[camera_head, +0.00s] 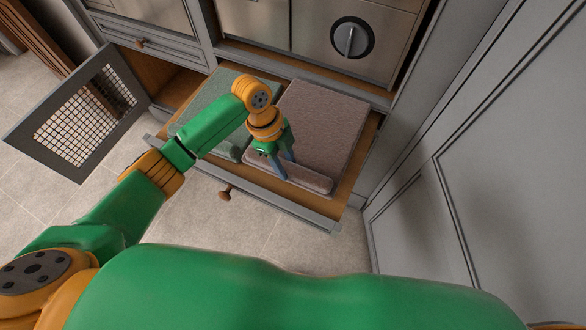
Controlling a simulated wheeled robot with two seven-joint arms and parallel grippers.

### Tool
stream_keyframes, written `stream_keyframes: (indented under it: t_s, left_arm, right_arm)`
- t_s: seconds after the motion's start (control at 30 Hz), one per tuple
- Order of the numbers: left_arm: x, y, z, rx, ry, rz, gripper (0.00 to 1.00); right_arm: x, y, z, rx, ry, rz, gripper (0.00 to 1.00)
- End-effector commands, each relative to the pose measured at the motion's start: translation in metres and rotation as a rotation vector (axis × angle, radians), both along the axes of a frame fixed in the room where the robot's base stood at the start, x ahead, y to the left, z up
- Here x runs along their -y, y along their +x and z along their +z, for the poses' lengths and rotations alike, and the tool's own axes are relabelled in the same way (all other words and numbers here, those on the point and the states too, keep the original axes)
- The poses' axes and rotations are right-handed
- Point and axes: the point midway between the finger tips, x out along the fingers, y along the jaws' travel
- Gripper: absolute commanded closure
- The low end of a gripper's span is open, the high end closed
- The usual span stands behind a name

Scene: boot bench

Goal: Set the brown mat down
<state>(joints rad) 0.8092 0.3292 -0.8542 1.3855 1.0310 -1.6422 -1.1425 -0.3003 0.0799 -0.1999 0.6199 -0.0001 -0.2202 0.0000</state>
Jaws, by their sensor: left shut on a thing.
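The brown mat (325,115) is a thick, pinkish-brown slab in the right part of the open drawer (285,203). It appears to lie flat there; whether it rests fully on the drawer floor, I cannot tell. A rounded strip of the same colour runs along its front edge. My left gripper (281,170) points down at the front left of the brown mat, shut on it near that strip. The exact contact is partly hidden by the fingers. My right gripper is out of view.
A green mat (226,88) lies left of the brown mat in the drawer, partly behind my left arm. An open mesh door (82,112) stands at the left. Cabinet panels (490,150) close off the right. The tiled floor in front of the drawer is clear.

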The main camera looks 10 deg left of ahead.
Motion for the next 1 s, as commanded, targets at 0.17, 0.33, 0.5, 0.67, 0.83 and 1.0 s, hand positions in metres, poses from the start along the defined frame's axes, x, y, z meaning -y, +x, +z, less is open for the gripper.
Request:
stream_keyframes:
  t_s: [0.17,0.33,0.5,0.67,0.83,1.0]
  left_arm:
    - [0.018,-0.009,-0.023,-0.003,0.0,-0.003,1.0]
    - [0.016,-0.007,-0.051,0.001,0.002,0.0,1.0]
    - [0.016,-0.006,-0.052,0.003,0.001,0.0,1.0]
    - [0.015,-0.007,-0.055,0.001,0.002,0.0,0.55]
    - [0.015,-0.007,-0.054,0.001,0.002,0.0,0.28]
    - [0.015,-0.007,-0.054,0.001,0.002,0.0,0.28]
  right_arm:
    - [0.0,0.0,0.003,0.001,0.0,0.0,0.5]
    - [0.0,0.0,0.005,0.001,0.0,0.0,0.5]
    - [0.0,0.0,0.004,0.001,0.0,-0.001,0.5]
    - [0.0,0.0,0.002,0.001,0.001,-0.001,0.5]
    - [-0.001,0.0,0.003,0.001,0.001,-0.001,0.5]
    - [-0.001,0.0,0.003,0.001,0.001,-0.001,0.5]
